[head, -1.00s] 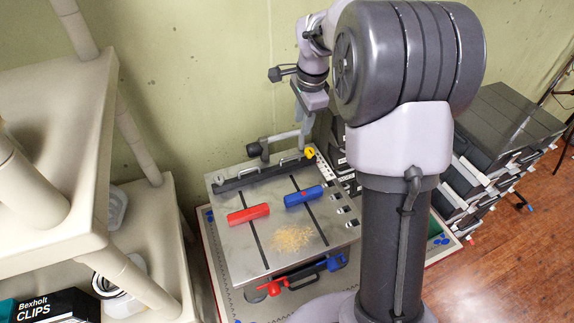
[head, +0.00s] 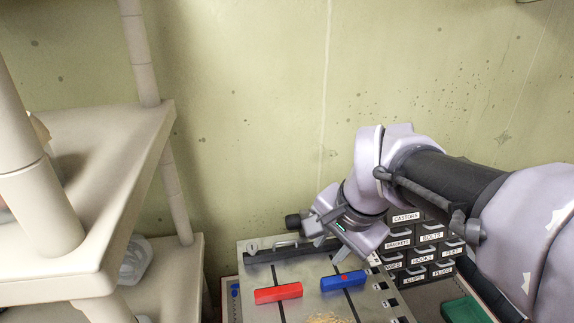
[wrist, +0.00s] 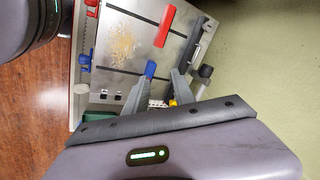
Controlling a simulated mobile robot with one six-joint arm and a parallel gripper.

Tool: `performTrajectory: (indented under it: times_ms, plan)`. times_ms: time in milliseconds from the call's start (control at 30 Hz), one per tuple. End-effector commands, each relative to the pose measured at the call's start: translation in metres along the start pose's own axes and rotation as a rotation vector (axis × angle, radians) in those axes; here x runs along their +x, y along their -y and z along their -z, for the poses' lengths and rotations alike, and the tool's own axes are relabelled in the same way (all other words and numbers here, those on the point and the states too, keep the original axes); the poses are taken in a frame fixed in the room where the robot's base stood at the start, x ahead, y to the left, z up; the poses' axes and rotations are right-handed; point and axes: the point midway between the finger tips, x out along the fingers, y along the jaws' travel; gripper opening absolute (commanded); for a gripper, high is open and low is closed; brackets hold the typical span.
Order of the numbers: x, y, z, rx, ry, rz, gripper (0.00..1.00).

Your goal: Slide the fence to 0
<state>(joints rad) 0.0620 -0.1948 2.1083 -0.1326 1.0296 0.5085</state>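The fence (head: 290,252) is a dark bar with a pale handle, lying along the back edge of the grey table (head: 258,273). In the wrist view the fence (wrist: 201,45) runs along the right side of the table. My gripper (wrist: 162,75) is open and empty, with its two fingers apart. Its fingertips are over the table near the end of the blue block and close to the near end of the fence; I cannot tell whether they touch. A yellow knob (wrist: 172,103) shows beside the right finger.
A red block (head: 278,293) and a blue block (head: 343,281) lie on the table, with sawdust (head: 330,319) in front. Labelled drawers (head: 430,237) stand at right. A beige shelf (head: 100,200) stands at left, and a wall closes the back.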

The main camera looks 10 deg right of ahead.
Motion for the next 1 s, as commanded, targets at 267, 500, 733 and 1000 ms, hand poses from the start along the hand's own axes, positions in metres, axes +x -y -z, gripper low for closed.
performTrajectory:
  times_ms: [267, 500, 733, 1000]
  plan:
    - [-0.003, 0.014, 0.018, 0.057, 0.005, -0.021, 0.31]
    - [0.024, 0.073, 0.135, 0.460, -0.003, -0.148, 0.31]
    - [0.062, 0.074, 0.162, 0.583, -0.015, -0.184, 0.31]
    - [0.137, 0.060, 0.158, 0.579, -0.014, -0.185, 0.31]
